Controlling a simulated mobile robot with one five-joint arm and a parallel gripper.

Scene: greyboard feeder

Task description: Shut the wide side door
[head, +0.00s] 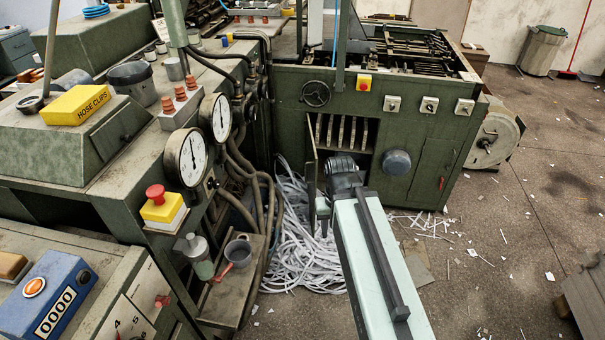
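White paper strips (295,245) heap on the floor below the door. Hoses and gauges (187,157) line the left machine. The right floor is mostly clear.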

